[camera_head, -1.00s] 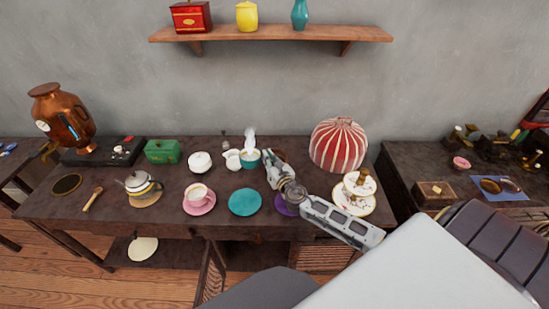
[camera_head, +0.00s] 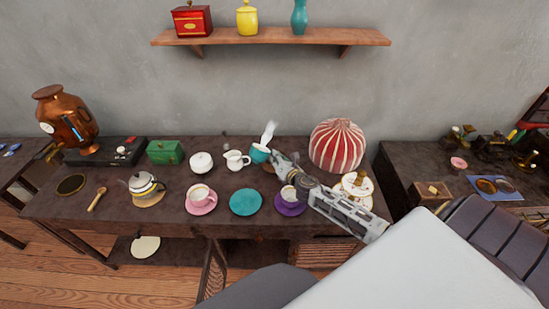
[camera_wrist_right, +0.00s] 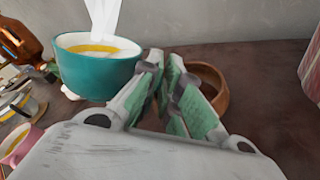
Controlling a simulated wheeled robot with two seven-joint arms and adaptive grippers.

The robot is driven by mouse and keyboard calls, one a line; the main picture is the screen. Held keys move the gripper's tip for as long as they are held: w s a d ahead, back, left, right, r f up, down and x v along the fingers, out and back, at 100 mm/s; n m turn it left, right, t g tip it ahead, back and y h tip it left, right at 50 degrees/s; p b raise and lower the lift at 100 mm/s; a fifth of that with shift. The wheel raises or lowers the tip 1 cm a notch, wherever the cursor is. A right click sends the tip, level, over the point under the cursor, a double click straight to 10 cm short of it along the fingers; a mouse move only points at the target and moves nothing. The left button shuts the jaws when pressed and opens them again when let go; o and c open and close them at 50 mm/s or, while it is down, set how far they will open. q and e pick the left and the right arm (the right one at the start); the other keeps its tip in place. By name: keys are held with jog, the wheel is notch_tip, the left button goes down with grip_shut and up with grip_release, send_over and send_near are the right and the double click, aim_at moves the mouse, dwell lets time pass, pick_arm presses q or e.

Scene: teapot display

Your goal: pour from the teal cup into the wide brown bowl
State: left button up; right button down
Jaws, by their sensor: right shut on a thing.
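The teal cup (camera_head: 259,154) is in the grasp of my right gripper (camera_head: 276,159), tilted in the head view. In the right wrist view the teal cup (camera_wrist_right: 100,72) shows yellow liquid inside and a white steam-like plume above it. The fingers of the right gripper (camera_wrist_right: 165,72) are closed at its right side, probably on a handle that I cannot see. The wide brown bowl (camera_wrist_right: 221,82) stands on the table just right of the fingers, partly hidden by them; in the head view it is mostly hidden by the gripper. My left gripper is not in view.
A white creamer (camera_head: 236,161) stands left of the teal cup. A teal saucer (camera_head: 245,202) and a purple saucer (camera_head: 290,209) with a cup lie in front. A red striped dome (camera_head: 337,146) stands to the right.

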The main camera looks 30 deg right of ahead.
jog(key=shift+d+f, duration=0.15)
jog(key=shift+m+p, duration=0.3)
jog(key=shift+d+m+y+p, duration=0.1)
jog(key=shift+m+y+p, duration=0.2)
jog(key=shift+m+p, duration=0.1)
pick_arm(q)
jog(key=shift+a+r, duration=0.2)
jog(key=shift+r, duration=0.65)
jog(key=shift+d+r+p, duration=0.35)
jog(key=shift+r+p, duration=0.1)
jog(key=shift+p, duration=0.15)
pick_arm(e)
jog(key=shift+m+g+y, duration=0.3)
jog(key=shift+m, duration=0.1)
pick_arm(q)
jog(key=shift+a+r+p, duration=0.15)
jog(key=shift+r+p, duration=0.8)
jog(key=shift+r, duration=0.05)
pick_arm(e)
jog(key=shift+a+m+y, duration=0.3)
jog(key=shift+m+y, duration=0.2)
jog(key=shift+m, duration=0.4)
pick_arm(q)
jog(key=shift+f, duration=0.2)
pick_arm(e)
jog(key=shift+a+f+m+y, duration=0.15)
jog(key=shift+f+m+y, duration=0.15)
jog(key=shift+f+m, duration=0.25)
